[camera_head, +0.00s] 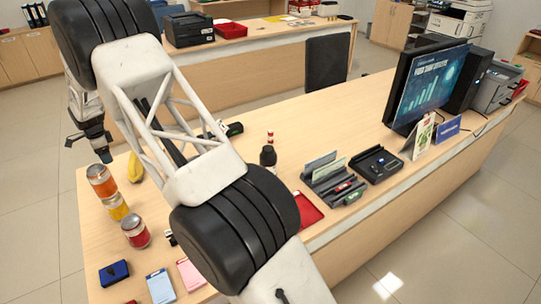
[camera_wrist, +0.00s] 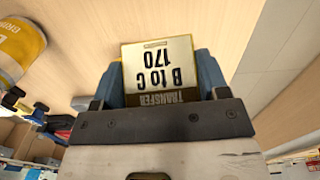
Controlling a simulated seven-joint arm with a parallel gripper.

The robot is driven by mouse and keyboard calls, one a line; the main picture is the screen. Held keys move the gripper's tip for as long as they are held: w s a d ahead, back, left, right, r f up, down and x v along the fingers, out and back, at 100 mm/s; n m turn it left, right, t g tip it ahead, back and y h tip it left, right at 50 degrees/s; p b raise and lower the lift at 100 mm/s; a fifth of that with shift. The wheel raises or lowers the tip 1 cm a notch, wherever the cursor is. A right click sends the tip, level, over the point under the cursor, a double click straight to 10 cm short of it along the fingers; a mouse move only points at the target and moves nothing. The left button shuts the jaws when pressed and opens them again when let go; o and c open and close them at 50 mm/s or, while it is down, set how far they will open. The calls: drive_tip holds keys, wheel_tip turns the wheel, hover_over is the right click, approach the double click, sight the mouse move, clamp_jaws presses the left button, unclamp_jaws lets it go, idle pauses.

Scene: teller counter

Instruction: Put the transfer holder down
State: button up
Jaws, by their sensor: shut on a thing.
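The transfer holder (camera_wrist: 158,65) fills the middle of the wrist view. It has a pale face with a yellow edge and reads "TRANSFER B to C 170", upside down in the picture. My gripper (camera_wrist: 161,82) is shut on it, with a blue finger at each side. In the head view my gripper (camera_head: 100,148) is at the left end of the counter (camera_head: 240,180), just behind the cans. The holder is too small to make out in that view, and I cannot tell whether its base touches the counter.
An orange can (camera_head: 101,181), a yellow can (camera_head: 117,207) and a red can (camera_head: 135,232) stand near my gripper. A blue box (camera_head: 114,272) is at the front left. A dark bottle (camera_head: 268,157) and a card rack (camera_head: 332,178) stand farther right.

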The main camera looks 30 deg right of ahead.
drive_tip(key=s+d+m, duration=0.1)
drive_tip(key=d+m, duration=0.1)
drive_tip(key=d, duration=2)
drive_tip(key=m, duration=0.8)
hover_over(296, 156)
drive_tip(key=shift+d+r, duration=0.1)
drive_tip(key=shift+d, duration=0.1)
drive_tip(key=shift+f, duration=3.15)
drive_tip(key=shift+f, duration=1.85)
